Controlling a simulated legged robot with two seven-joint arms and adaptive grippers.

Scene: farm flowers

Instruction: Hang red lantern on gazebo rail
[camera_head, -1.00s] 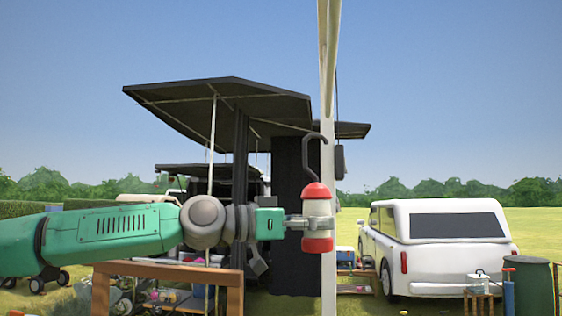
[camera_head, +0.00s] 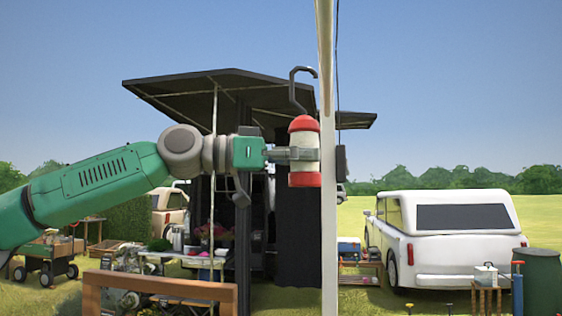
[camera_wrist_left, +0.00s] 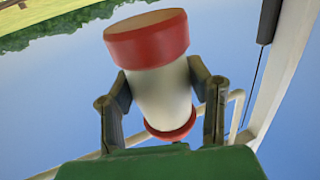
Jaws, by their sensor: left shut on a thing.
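The red lantern (camera_head: 304,124) has red ends, a pale middle and a dark hook (camera_head: 293,88) standing up from its top. My left gripper (camera_head: 292,155) is shut around its pale middle and holds it upright in the air, just left of the white post in the head view. In the left wrist view the lantern (camera_wrist_left: 162,88) sits between the two dark fingers (camera_wrist_left: 162,95). The hook's open end is near the post's left edge; whether they touch cannot be told. The gazebo rail is not clearly seen in the head view; a pale bar (camera_wrist_left: 238,110) shows in the left wrist view. My right gripper is not in view.
The white post (camera_head: 327,180) runs the full height of the head view, with a dark cord (camera_head: 337,70) beside it. A wooden frame (camera_head: 160,285) stands low at left. A dark canopy (camera_head: 235,95), a table and a white car (camera_head: 450,240) are behind.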

